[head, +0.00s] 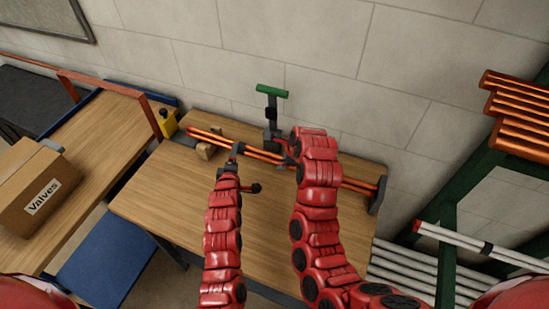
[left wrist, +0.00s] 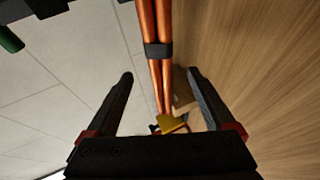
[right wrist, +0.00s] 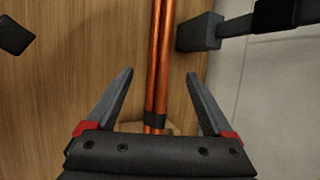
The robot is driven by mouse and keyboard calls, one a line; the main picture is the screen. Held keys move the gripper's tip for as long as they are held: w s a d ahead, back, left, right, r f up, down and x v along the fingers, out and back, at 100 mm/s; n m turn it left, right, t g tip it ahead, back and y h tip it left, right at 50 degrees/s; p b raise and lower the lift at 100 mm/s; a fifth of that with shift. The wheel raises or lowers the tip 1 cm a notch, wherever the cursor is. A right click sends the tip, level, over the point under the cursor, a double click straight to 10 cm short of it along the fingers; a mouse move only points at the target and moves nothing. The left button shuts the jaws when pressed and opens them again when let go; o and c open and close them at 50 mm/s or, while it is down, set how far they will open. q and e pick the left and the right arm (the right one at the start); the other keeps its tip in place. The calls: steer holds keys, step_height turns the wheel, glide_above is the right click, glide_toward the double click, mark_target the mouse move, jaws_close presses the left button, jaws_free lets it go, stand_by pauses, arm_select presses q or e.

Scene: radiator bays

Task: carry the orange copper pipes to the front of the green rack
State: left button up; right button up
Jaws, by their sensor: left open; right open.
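A bundle of long orange copper pipes (head: 354,185) lies across the wooden table, with black bands around it. My left gripper (head: 236,150) is open above the bundle's left part; in the left wrist view the pipes (left wrist: 156,85) run between its fingers (left wrist: 160,75). My right gripper is open near the middle, partly hidden by my arm in the head view; in the right wrist view the pipes (right wrist: 159,60) run between its fingers (right wrist: 160,75). Neither gripper is closed on them. The green rack (head: 464,180) stands at the right, with orange pipes (head: 522,112) on its upper level.
A green-handled stand (head: 271,105) rises behind the bundle. A wooden block (head: 207,151) and a dark bracket (head: 378,196) are near the bundle's ends. White pipes (head: 400,271) lie low on the rack. A Valves box (head: 25,180) sits on the left table. The wall is close behind.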

mark_target(279, 159)
arm_select(q)
steer(key=shift+x, duration=3.55)
arm_select(e)
steer(key=shift+x, duration=3.55)
arm_select(q)
jaws_close()
arm_select(e)
jaws_close()
